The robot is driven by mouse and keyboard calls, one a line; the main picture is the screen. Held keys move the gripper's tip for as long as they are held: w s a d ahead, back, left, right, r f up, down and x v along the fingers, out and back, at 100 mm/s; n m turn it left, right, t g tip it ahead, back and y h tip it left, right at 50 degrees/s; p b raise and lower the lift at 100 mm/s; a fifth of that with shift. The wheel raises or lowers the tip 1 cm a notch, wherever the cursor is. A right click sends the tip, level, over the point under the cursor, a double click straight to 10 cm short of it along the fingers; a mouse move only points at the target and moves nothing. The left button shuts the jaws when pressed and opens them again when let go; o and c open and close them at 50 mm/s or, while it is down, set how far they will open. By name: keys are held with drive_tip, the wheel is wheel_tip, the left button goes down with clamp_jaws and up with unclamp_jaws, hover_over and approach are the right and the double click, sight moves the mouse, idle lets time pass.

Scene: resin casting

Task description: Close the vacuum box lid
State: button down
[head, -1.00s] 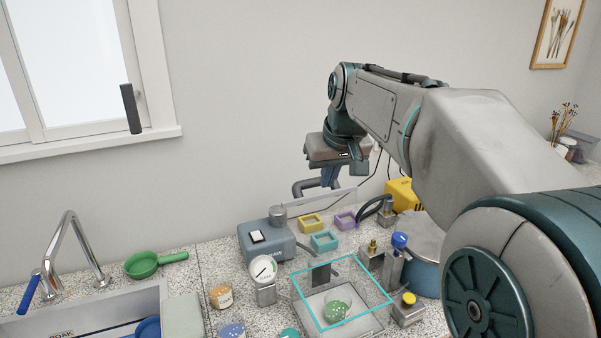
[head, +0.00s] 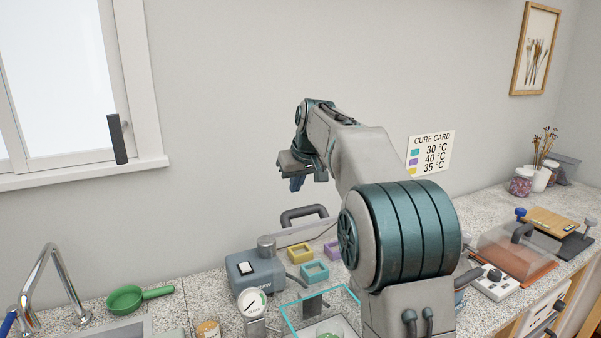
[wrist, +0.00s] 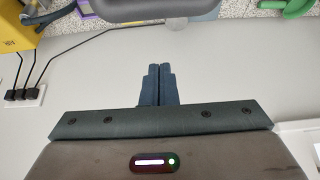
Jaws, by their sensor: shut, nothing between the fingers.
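The vacuum box (head: 287,318) is a clear box with a teal rim, low in the head view and partly hidden by my arm and the frame edge. Its lid appears open: a clear panel stands up behind the box, with a dark grey bar handle (head: 303,214) at its top. A green piece (head: 330,335) shows inside the box. My gripper (head: 296,186) is shut and empty, above the handle in the head view and apart from it. The wrist view shows the closed fingers (wrist: 158,70) and a dark bar, likely the handle (wrist: 155,8), beyond them.
A blue-grey pump (head: 255,277) and a round gauge (head: 251,302) stand left of the box. Yellow and teal frames (head: 315,271) lie behind it. A clear-covered unit (head: 518,250) stands at the right. The wall behind my gripper carries a cure card (head: 431,152).

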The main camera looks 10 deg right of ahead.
drive_tip(key=f, duration=0.1)
drive_tip(key=s+f, duration=0.2)
drive_tip(key=shift+s+d+f, duration=0.15)
drive_tip(key=shift+d+f, duration=0.05)
drive_tip(key=shift+d, duration=0.1)
drive_tip(key=shift+s, duration=0.1)
idle(0.5)
